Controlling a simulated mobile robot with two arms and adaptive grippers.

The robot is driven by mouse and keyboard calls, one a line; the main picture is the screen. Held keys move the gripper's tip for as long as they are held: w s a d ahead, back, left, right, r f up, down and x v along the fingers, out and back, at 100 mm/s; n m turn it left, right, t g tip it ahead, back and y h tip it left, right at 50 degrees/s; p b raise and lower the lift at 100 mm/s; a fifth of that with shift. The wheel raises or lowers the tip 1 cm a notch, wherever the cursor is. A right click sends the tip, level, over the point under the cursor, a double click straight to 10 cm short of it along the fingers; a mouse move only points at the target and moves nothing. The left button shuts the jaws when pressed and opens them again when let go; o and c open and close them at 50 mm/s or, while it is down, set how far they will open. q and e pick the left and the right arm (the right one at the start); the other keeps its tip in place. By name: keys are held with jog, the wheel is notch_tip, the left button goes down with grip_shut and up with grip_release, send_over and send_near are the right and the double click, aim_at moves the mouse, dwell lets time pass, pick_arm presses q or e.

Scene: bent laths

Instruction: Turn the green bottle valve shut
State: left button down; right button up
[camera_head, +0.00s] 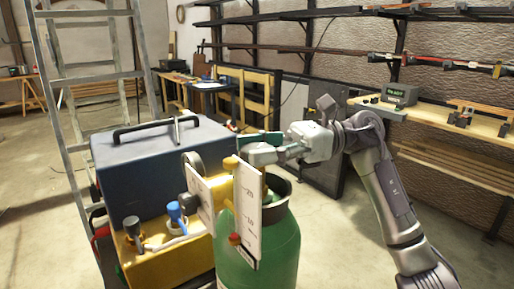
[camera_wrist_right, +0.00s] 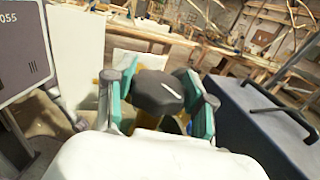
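The green gas bottle (camera_head: 270,245) stands upright at the front, with a dark collar around its top. In the right wrist view a dark faceted knob with a white mark, the valve handle (camera_wrist_right: 158,92), is between the teal pads of my right gripper (camera_wrist_right: 160,85). The fingers are spread on both sides of it, with narrow gaps visible; firm contact does not show. In the head view my right gripper (camera_head: 262,147) reaches in from the right above the bottle and hides the handle. My left gripper is not in view.
A white scale board (camera_head: 247,215) stands close in front of the bottle. Left of it is a yellow unit (camera_head: 165,262) with knobs, and behind that a dark blue case (camera_head: 160,155). A ladder (camera_head: 62,110) stands left. A wooden bench (camera_head: 450,125) runs along the right wall.

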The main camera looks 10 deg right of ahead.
jog(key=c, duration=0.4)
jog(key=shift+c, duration=0.2)
jog(key=m+t+b, duration=0.2)
jog(key=t, duration=0.2)
jog(key=shift+f+m, duration=0.15)
jog(key=shift+m, duration=0.25)
jog(key=shift+m+t, duration=0.6)
jog(key=shift+t, duration=0.5)
jog(key=shift+m+t, duration=0.3)
jog(key=shift+t, duration=0.2)
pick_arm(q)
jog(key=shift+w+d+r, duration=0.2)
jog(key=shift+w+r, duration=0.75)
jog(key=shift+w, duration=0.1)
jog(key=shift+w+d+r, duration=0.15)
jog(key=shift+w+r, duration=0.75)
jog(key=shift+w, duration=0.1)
pick_arm(e)
jog(key=shift+m+t+h, duration=0.6)
jog(key=shift+m+t, duration=0.1)
jog(key=shift+t, duration=0.3)
